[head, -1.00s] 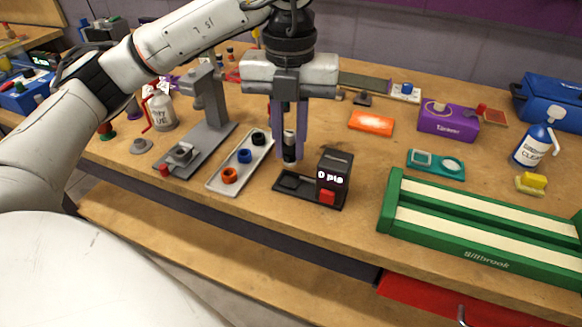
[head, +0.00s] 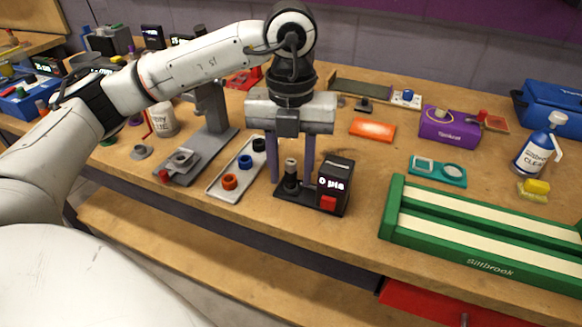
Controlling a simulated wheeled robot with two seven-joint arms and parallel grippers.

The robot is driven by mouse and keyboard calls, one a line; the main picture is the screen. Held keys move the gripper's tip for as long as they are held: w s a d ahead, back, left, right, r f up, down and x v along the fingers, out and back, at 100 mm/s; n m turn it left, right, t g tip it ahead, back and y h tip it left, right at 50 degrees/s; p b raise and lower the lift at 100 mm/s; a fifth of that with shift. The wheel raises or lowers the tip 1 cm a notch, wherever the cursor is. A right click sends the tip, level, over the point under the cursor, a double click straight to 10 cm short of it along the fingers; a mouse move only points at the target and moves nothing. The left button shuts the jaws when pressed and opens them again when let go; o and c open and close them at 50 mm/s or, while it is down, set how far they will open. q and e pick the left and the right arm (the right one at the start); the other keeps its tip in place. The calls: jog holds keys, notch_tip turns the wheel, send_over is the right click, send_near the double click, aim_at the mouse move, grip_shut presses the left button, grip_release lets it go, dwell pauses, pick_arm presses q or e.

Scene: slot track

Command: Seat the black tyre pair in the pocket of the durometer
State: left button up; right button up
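The durometer (head: 334,184) is a black device with a lit display and a red button, standing near the table's front edge. A dark upright piece with a pale top (head: 290,181), apparently the black tyre pair, stands on the durometer's low left part, where its pocket is. I cannot tell how deep it sits, as it hides the pocket. My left gripper (head: 291,174) points down over it, with its two purple fingers apart on either side and visible gaps between. My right gripper is out of view.
A pale tray (head: 222,187) to the left holds an orange, a blue and a black ring. Left of it is a grey stand (head: 213,144). A green track block (head: 395,218) lies to the right. Bare table separates the durometer from the track block.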

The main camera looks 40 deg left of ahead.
aim_at(291, 160)
pick_arm(q)
jog(key=shift+r, duration=0.2)
notch_tip(291, 160, up, 11)
jog(key=p, duration=0.2)
jog(key=shift+r+p, duration=0.2)
jog(key=shift+p, duration=0.2)
jog(key=shift+r, duration=0.25)
